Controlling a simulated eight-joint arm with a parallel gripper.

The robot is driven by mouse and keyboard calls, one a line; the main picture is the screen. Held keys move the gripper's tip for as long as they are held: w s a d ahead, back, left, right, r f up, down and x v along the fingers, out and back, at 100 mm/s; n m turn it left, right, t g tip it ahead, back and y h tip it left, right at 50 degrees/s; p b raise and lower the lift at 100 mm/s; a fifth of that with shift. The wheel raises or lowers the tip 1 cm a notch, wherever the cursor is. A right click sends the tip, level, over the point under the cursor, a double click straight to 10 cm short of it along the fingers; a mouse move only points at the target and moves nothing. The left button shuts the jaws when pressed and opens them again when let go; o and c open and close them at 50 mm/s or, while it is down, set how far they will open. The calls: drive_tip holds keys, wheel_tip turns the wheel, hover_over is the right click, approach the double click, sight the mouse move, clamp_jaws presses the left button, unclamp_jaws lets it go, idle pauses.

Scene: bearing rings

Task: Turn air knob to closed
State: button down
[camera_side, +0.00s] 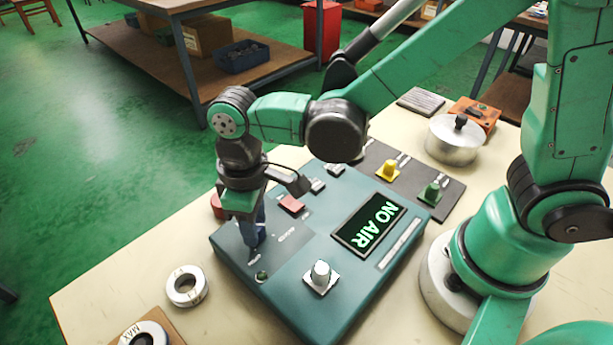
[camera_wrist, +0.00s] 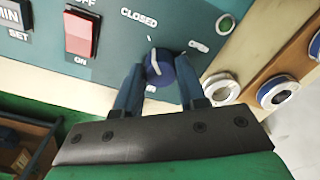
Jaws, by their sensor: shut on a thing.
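The air knob (camera_wrist: 159,67) is a round blue knob with a white pointer line, on the teal panel in the wrist view. The pointer runs roughly up, toward the side of the CLOSED label (camera_wrist: 139,16). The OPEN label (camera_wrist: 198,46) is to its right. My gripper (camera_wrist: 158,80) has one finger on each side of the knob and is shut on it. In the side view my gripper (camera_side: 253,240) points down onto the left part of the control box (camera_side: 300,250) and hides the knob.
The box display (camera_side: 370,224) reads "NO AIR". A red rocker switch (camera_wrist: 81,34) marked ON is left of the knob. A white knob (camera_side: 320,273) stands on the box's front. Metal rings (camera_side: 187,286) lie on the table near its front edge. A lidded metal pot (camera_side: 455,140) stands behind.

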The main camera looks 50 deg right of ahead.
idle(0.5)
drive_tip(key=c, duration=0.5)
unclamp_jaws()
drive_tip(key=shift+r, duration=2.85)
drive_tip(key=d+r+m+t, duration=0.3)
drive_tip(key=d+m+t, duration=0.3)
drive_tip(key=d, duration=0.9)
drive_tip(key=shift+s+d+r+m+t, duration=0.2)
drive_tip(key=shift+s+d+m+t, duration=0.15)
drive_tip(key=shift+t, duration=0.35)
